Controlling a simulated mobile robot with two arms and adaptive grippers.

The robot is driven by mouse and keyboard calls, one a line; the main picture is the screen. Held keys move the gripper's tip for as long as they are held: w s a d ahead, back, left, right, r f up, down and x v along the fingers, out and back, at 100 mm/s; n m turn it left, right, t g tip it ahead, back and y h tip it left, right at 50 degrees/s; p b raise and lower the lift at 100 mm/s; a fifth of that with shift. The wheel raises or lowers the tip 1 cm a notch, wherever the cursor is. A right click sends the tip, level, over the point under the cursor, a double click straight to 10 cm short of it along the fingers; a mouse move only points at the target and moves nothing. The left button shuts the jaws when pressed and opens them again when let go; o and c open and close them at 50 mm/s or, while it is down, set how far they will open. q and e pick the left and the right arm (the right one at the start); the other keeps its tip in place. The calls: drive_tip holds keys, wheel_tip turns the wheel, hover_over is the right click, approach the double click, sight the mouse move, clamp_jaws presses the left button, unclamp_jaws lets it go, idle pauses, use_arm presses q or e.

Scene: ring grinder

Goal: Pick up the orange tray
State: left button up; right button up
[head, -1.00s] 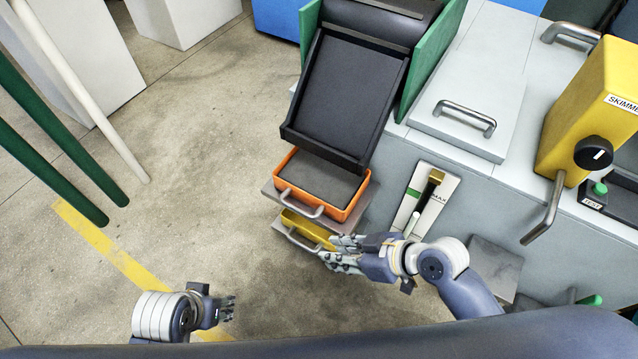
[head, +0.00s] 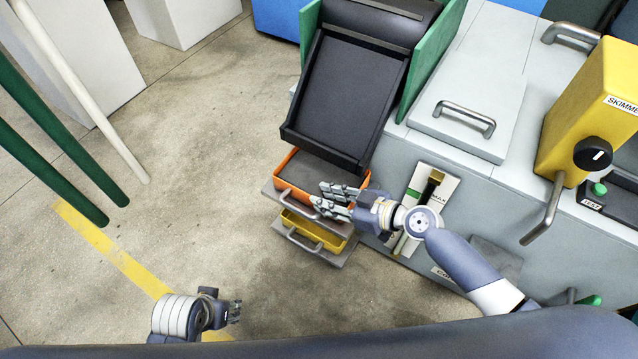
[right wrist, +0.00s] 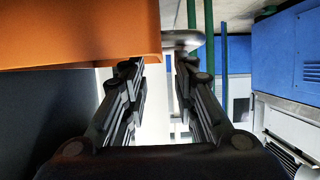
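The orange tray (head: 292,166) sits on the upper shelf below the black chute in the head view; it has a dark grey inside. My right gripper (head: 317,196) is over its front edge and hides much of its front and grey handle. In the right wrist view the orange wall (right wrist: 80,35) fills the upper left, and the rounded grey handle (right wrist: 182,40) shows beyond the gap between the fingertips. The right fingers (right wrist: 157,70) are apart with nothing between them. My left gripper (head: 236,311) hangs low at the left, away from the tray; its opening is unclear.
A yellow tray (head: 292,221) sits on the shelf directly below. The black chute (head: 345,95) overhangs the orange tray's back. The grey machine body (head: 470,215) stands to the right, with a brush panel (head: 442,187) near my right wrist.

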sight(311, 206)
drive_tip(key=x, duration=0.5)
drive_tip(key=shift+a, duration=0.15)
clamp_jaws()
drive_tip(key=shift+w+r, duration=0.15)
drive_tip(key=shift+r, duration=0.1)
